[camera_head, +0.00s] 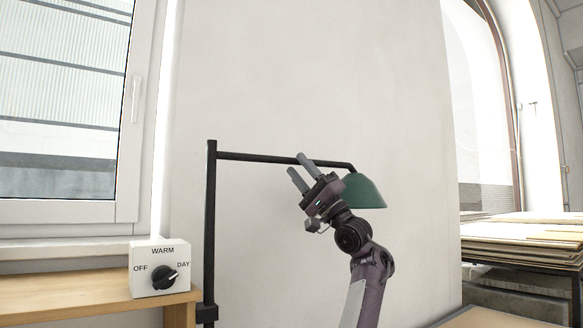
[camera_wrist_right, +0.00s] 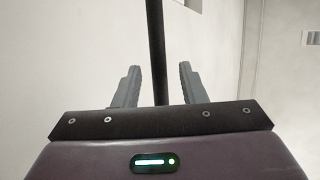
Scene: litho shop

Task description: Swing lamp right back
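The lamp has a black upright post (camera_head: 210,225), a thin black horizontal arm (camera_head: 255,157) reaching right from its top, and a green shade (camera_head: 367,190) hanging at the arm's right end. My right gripper (camera_head: 296,163) is open near the middle of the lamp arm, left of the shade, its fingers pointing up and left. In the right wrist view, a dark bar of the lamp (camera_wrist_right: 156,45) runs between the two spread fingers, with gaps on both sides. I cannot tell whether this bar is the arm or the post. My left gripper is not in view.
A white switch box (camera_head: 145,283) marked OFF, WARM and DAY, with a black knob (camera_head: 165,277) turned towards DAY, stands on a wooden ledge (camera_head: 60,295) at lower left. A window is above it. Stacked sheets (camera_head: 520,230) lie at right. Plain wall is behind the lamp.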

